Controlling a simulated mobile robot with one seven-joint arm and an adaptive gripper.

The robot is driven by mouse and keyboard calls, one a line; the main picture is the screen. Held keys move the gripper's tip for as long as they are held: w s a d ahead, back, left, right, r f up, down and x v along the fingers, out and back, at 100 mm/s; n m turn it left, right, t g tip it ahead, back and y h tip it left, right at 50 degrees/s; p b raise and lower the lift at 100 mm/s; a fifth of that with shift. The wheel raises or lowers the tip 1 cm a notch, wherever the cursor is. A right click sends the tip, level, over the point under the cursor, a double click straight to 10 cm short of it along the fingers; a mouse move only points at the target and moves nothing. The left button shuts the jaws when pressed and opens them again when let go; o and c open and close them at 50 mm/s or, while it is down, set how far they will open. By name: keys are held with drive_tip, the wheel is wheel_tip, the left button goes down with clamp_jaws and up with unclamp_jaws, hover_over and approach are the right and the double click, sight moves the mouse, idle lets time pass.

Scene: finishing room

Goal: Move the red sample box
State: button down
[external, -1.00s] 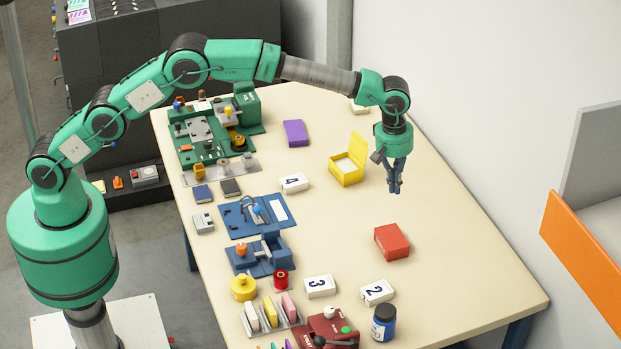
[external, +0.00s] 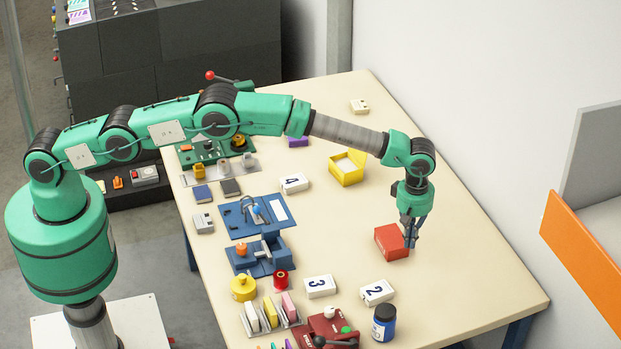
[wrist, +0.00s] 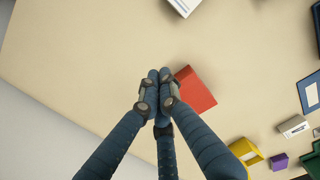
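The red sample box (external: 391,242) lies flat on the table's right half, and it also shows in the wrist view (wrist: 199,91). My gripper (external: 411,245) is low over the table at the right end of the box, pointing down. In the wrist view my fingertips (wrist: 158,78) are together with nothing seen between them. The box lies just beside the fingers, not between them. I cannot tell whether they touch it. A finger covers a small part of the box's edge.
The yellow open box (external: 347,176) stands behind the red box. White number blocks 2 (external: 377,292) and 3 (external: 320,286) and a blue jar (external: 384,323) are in front. Blue fixtures (external: 262,255) lie to the left. The table right of my gripper is bare.

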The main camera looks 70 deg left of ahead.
approach(401, 266)
drive_tip(key=d+f, duration=0.1)
drive_tip(key=f, duration=0.1)
drive_tip(key=d+f, duration=0.1)
drive_tip(key=f, duration=0.1)
drive_tip(key=d+f, duration=0.1)
drive_tip(key=shift+s+d+f+b, duration=0.15)
drive_tip(key=shift+d+f+b, duration=0.2)
drive_tip(key=shift+f+b, duration=0.05)
drive_tip(key=shift+a+f, duration=0.1)
drive_tip(key=shift+a, duration=1.15)
drive_tip(key=shift+a+f, duration=0.1)
drive_tip(key=shift+a, duration=0.65)
drive_tip(key=shift+a, duration=0.45)
drive_tip(key=a, duration=1.9)
drive_tip(key=shift+a, duration=0.25)
